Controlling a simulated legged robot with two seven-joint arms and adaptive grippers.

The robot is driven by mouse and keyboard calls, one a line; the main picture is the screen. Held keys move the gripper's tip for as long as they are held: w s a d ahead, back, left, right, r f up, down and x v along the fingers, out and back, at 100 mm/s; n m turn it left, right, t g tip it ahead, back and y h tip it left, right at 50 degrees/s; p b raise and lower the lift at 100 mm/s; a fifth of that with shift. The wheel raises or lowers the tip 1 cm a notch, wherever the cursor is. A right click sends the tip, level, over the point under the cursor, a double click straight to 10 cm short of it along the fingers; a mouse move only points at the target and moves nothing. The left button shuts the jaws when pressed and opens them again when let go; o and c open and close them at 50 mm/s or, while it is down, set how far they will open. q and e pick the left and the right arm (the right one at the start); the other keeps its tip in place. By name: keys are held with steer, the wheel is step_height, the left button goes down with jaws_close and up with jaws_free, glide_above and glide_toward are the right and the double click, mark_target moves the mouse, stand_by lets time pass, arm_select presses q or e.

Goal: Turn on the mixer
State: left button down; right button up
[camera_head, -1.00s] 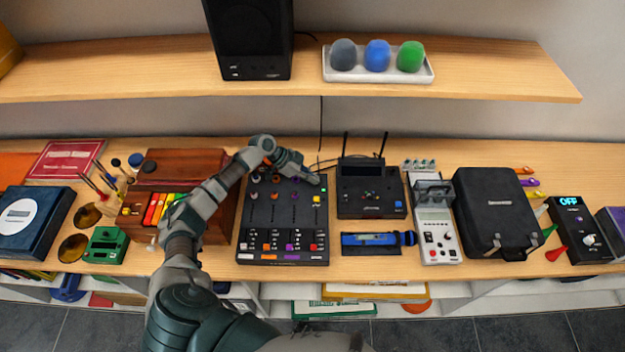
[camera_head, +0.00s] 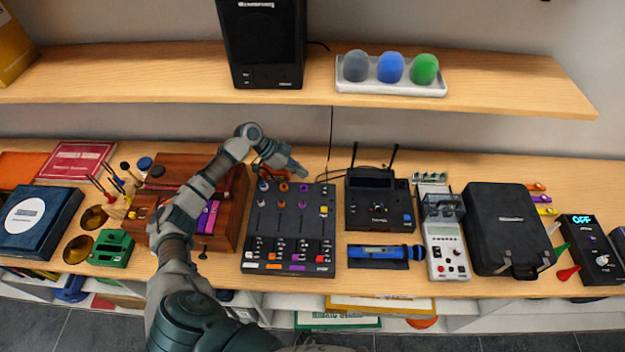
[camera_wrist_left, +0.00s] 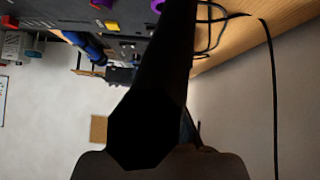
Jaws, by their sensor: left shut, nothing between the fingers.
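The mixer (camera_head: 289,229) is a flat black panel with orange and purple knobs at its back, sliders in the middle, and coloured buttons at its front. A yellow button (camera_head: 324,210) sits near its right edge. My left gripper (camera_head: 302,173) is shut and empty, at the mixer's back edge; I cannot tell whether it touches. In the left wrist view the dark gripper (camera_wrist_left: 150,115) covers the middle, and the mixer's yellow button (camera_wrist_left: 112,25) and a purple knob (camera_wrist_left: 157,5) show at the top. My right gripper is out of view.
A wooden box (camera_head: 183,170) stands left of the mixer, behind my arm. A black device with antennas (camera_head: 378,205) and a blue microphone (camera_head: 375,252) are close on the right. Cables lie behind them. A shelf with a speaker (camera_head: 262,40) hangs above the back.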

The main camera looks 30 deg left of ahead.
arm_select(q)
steer(key=shift+v, duration=1.7)
steer(key=r+b, duration=0.1)
steer(key=b, duration=0.2)
steer(key=d+r+b, duration=0.1)
steer(key=r+b, duration=0.1)
steer(key=b, duration=0.1)
steer(key=shift+w+d, duration=0.1)
steer(key=shift+d, duration=0.2)
steer(key=shift+f, duration=0.1)
